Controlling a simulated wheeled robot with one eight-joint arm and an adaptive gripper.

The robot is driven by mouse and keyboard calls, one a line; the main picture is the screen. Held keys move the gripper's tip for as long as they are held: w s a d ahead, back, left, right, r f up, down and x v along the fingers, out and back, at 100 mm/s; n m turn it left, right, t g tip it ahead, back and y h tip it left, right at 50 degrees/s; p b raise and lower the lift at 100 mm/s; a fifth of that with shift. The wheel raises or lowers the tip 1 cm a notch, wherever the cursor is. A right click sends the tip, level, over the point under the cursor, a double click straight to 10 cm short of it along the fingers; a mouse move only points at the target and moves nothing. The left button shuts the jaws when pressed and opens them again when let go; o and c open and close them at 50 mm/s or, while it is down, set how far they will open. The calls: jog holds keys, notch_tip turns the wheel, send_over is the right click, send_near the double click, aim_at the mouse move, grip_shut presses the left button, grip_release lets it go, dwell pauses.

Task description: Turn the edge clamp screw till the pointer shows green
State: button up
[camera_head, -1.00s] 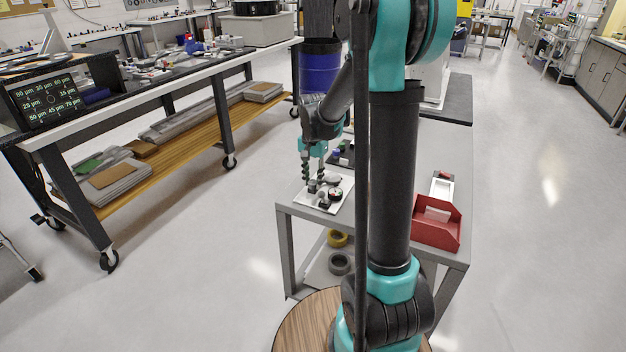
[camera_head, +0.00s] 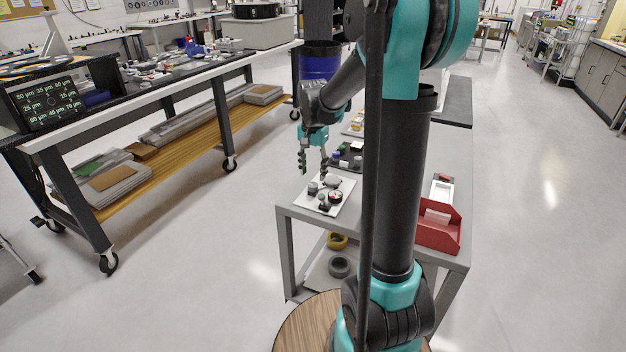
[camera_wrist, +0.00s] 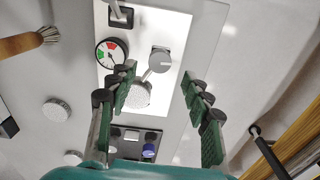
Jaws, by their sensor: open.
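A white plate (camera_head: 343,203) carries the mirror fixture on the grey bench and also shows in the wrist view (camera_wrist: 176,27). On it a round dial gauge (camera_wrist: 110,52) has green and red zones; I cannot read its pointer surely. A grey round knob (camera_wrist: 159,60), perhaps the clamp screw, sits right of the dial. A speckled round part (camera_wrist: 138,95) lies below them, and a black square part (camera_wrist: 120,15) is at the top. My gripper (camera_head: 313,169) is open and empty above the fixture; in the wrist view its fingers (camera_wrist: 158,80) stand apart, with the knob beyond their gap.
A black tray (camera_wrist: 128,145) with a blue-capped item lies near the plate. A brush (camera_wrist: 30,42) and a speckled disc (camera_wrist: 56,110) lie to the left in the wrist view. A red bin (camera_head: 438,235) stands at the bench's right.

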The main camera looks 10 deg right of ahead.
aim_at(313, 185)
notch_tip(313, 185, up, 7)
jog(key=shift+r, duration=0.15)
jog(key=shift+s, duration=0.1)
dwell(0.6)
